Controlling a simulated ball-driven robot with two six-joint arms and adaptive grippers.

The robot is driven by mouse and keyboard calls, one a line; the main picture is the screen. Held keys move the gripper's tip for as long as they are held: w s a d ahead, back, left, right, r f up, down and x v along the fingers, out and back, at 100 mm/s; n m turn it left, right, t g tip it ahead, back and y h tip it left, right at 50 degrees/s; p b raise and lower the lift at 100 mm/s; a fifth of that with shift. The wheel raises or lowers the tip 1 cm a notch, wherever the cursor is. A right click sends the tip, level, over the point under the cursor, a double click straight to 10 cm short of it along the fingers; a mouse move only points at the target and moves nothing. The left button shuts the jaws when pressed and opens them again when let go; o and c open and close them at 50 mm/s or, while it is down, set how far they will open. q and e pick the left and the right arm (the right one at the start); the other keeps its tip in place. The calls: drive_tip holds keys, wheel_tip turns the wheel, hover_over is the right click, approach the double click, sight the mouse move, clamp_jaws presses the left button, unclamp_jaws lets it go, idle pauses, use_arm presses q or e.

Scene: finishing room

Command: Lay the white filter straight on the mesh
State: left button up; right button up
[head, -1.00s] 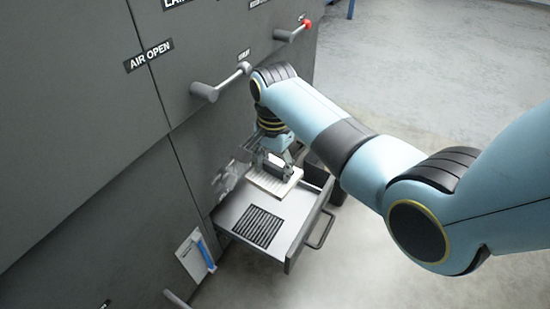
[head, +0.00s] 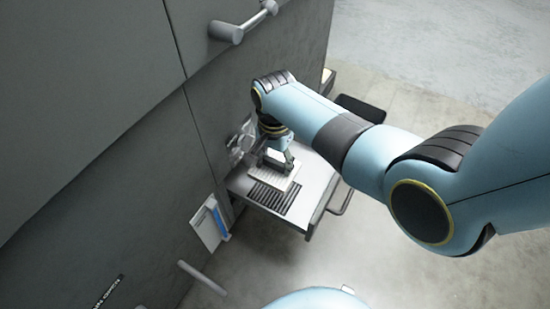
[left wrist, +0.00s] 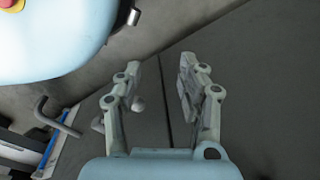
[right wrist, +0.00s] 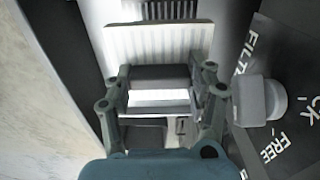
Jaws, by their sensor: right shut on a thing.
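The white filter (head: 284,181) is a pale ribbed panel with a dark block on top, held over the open drawer. My right gripper (head: 277,157) is shut on that dark block. In the right wrist view the filter (right wrist: 160,42) lies flat-looking beyond the fingers. The dark slotted mesh (head: 272,199) in the drawer floor shows just in front of the filter, which hides part of it in the head view. It also shows past the filter's far edge (right wrist: 172,10). I cannot tell whether filter and drawer touch. My left gripper (left wrist: 160,90) is open and empty.
The drawer (head: 319,190) sticks out of the grey cabinet (head: 90,150), with a bar handle (head: 340,200) on its front. A cabinet handle (head: 228,31) juts out above. A white holder with a blue strip (head: 217,218) is on the cabinet at left.

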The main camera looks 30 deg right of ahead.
wheel_tip(320, 180, down, 3)
drive_tip(key=shift+r+b, duration=0.2)
drive_tip(key=shift+b, duration=0.9)
wheel_tip(320, 180, down, 5)
drive_tip(key=b, duration=0.5)
drive_tip(key=shift+f, duration=0.15)
drive_tip(key=shift+f+b, duration=0.6)
drive_tip(key=shift+b, duration=0.1)
use_arm(q)
drive_tip(key=w+d+r+t, duration=0.4)
drive_tip(key=w+r, duration=0.4)
drive_tip(key=r, duration=0.2)
drive_tip(key=shift+w+h, duration=0.2)
drive_tip(key=shift+h, duration=0.2)
drive_tip(key=shift+r, duration=0.1)
drive_tip(key=shift+s+f+b, duration=0.1)
drive_tip(key=shift+f+b, duration=0.25)
drive_tip(key=shift+b, duration=0.1)
use_arm(e)
drive_tip(key=shift+f, duration=0.65)
drive_tip(key=o, duration=1.2)
drive_tip(key=shift+o, duration=0.2)
